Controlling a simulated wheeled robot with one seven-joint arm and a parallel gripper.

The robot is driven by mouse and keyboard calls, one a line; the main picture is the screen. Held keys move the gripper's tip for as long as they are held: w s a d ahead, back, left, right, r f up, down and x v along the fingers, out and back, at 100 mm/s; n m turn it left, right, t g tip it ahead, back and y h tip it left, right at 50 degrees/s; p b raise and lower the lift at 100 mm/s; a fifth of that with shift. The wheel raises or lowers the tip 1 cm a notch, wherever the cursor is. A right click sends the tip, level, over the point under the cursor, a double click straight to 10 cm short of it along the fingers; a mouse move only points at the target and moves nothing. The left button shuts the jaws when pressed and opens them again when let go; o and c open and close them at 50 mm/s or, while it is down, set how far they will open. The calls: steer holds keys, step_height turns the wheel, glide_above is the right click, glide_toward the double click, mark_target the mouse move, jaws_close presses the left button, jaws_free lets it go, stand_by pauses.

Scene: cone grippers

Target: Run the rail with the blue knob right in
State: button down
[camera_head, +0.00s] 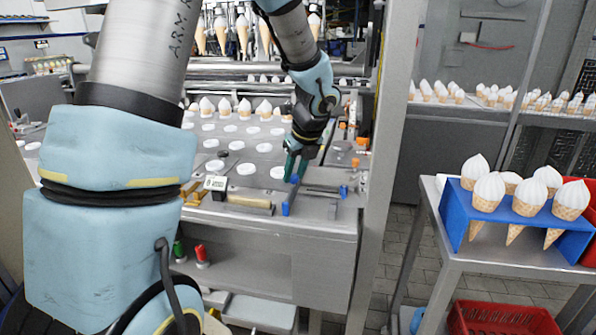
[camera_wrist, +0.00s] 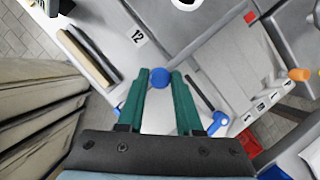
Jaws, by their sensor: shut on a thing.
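The blue knob (camera_wrist: 159,77) sits between the green fingertips of my gripper (camera_wrist: 159,75) in the wrist view. My gripper is shut on the knob, with one finger on each side. In the head view my gripper (camera_head: 294,167) points down at the front right part of the machine's table, above a blue strip (camera_head: 290,201). The rail under the knob is largely hidden by my fingers, and I cannot tell how far in it sits.
A cart (camera_head: 455,240) at the right bears a blue holder (camera_head: 458,213) with several ice-cream cones. A grey post (camera_head: 385,150) stands close to the right of my gripper. White discs (camera_head: 246,169) lie on the machine's table (camera_head: 225,150) to the left.

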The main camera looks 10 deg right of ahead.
steer(key=shift+w+a, duration=0.4)
steer(key=shift+a, duration=0.4)
steer(key=c, duration=0.6)
jaws_free()
steer(key=v, duration=1.1)
steer(key=shift+f, duration=0.1)
steer(key=shift+a, duration=0.1)
